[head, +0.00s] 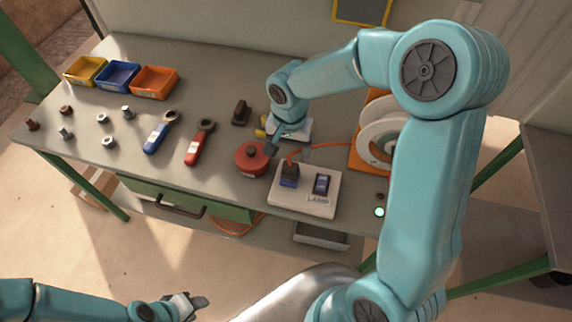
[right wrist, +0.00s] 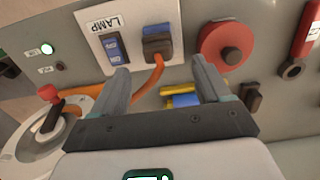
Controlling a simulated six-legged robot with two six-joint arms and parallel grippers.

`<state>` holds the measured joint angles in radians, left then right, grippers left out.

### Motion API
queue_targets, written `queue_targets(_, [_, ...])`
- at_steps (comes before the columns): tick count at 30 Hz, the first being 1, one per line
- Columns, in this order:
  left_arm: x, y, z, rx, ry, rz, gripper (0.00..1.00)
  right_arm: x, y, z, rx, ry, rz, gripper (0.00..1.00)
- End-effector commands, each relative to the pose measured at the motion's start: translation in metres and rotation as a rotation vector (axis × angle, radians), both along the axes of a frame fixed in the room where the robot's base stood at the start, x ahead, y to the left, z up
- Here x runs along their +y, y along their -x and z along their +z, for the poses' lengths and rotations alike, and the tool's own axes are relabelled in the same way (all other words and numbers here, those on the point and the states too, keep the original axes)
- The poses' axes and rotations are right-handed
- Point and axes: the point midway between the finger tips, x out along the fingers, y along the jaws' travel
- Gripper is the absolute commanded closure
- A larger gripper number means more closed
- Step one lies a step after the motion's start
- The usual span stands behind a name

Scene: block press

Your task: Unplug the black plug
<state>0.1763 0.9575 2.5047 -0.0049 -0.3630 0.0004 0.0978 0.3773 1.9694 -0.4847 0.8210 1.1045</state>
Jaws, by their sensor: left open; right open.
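The black plug (head: 290,170) sits in a blue socket on a pale panel (head: 280,202) marked LAMP. An orange cord (head: 325,146) runs from the plug. In the right wrist view the plug (right wrist: 157,47) shows beyond and between my fingers, with the cord (right wrist: 150,76) leaving it. My right gripper (head: 284,142) is open and empty, behind the plug in the head view and apart from it. A dark blue switch (head: 322,184) is beside the plug. My left gripper (head: 197,302) is open and empty, off the table's front edge.
A red round knob (head: 251,157) is just left of the panel. A white reel (head: 379,135) stands on the right. Two wrenches (head: 160,133), (head: 199,142), several bolts and nuts, and three bins (head: 154,82) are on the left. A small dark block (head: 241,112) lies behind the knob.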

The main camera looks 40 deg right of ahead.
Motion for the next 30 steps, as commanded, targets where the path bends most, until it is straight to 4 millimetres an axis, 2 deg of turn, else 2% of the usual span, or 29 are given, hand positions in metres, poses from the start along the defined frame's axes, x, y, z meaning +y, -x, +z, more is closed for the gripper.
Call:
queue_targets(11, [0.0,0.0,-0.006,0.0,0.0,0.0,0.57,-0.001,0.001,-0.009,0.0,0.0,0.0,0.23])
queue_targets(22, [0.0,0.0,-0.035,0.0,0.0,0.0,0.57,-0.001,-0.003,-0.056,0.001,0.0,0.0,0.23])
queue_targets(25, [0.0,0.0,-0.054,0.0,0.0,0.0,0.57,-0.001,-0.004,-0.073,-0.001,0.0,0.0,0.23])
queue_targets(30, [0.0,0.0,-0.071,0.0,0.0,0.0,0.57,-0.001,-0.004,-0.089,-0.001,0.0,0.0,0.23])
